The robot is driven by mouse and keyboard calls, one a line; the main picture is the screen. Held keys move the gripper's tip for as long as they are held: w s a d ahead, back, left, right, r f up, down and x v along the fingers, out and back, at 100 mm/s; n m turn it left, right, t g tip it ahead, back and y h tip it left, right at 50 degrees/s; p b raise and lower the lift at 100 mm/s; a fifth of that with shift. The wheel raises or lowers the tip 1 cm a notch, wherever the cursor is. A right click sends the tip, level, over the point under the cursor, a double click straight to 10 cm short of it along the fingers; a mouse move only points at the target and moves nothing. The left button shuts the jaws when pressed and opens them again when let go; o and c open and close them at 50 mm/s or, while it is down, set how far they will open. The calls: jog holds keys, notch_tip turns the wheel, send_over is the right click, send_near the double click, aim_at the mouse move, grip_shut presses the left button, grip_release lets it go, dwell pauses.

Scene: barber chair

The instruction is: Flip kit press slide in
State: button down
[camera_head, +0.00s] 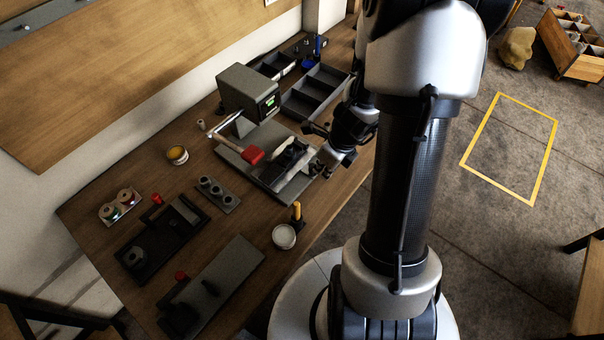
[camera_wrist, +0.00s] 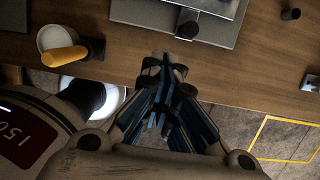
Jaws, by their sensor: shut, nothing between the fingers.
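The press has a grey box head (camera_head: 248,92) with a small green display and a lever ending in a red grip (camera_head: 252,156). Its grey base (camera_head: 232,158) carries a dark slide assembly (camera_head: 288,160) at the front. In the wrist view, a light plate (camera_wrist: 205,5) and a dark knob (camera_wrist: 187,24) at the top appear to be part of this slide. My gripper (camera_head: 326,163) is at the table's front edge, beside the slide's near end. In the wrist view my gripper (camera_wrist: 164,66) is shut and empty, its fingertips just short of the knob. I cannot tell whether it touches the slide.
A dark tray (camera_head: 185,240) with parts, a grey plate (camera_head: 228,275), a socket block (camera_head: 222,198) and a yellow-rimmed cup (camera_head: 177,155) lie left. A white cup (camera_head: 284,237) and an orange-handled tool (camera_head: 297,212) stand near the front edge. A divided bin (camera_head: 328,78) sits behind.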

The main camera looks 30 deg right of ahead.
aim_at(302, 181)
jog(key=b+x, duration=0.7)
jog(key=x, duration=0.3)
jog(key=shift+w+a+f+b, duration=0.1)
jog(key=shift+w+f+b, duration=0.05)
jog(key=shift+f+b, duration=0.2)
jog(key=shift+w+a+r+p, duration=0.2)
jog(key=shift+w+p, duration=0.2)
jog(key=shift+w, duration=0.2)
jog(key=shift+w+a+r+p, duration=0.2)
jog(key=shift+w+p, duration=0.15)
jog(key=shift+w, duration=0.3)
jog(key=shift+w+a, duration=0.2)
jog(key=shift+w, duration=0.3)
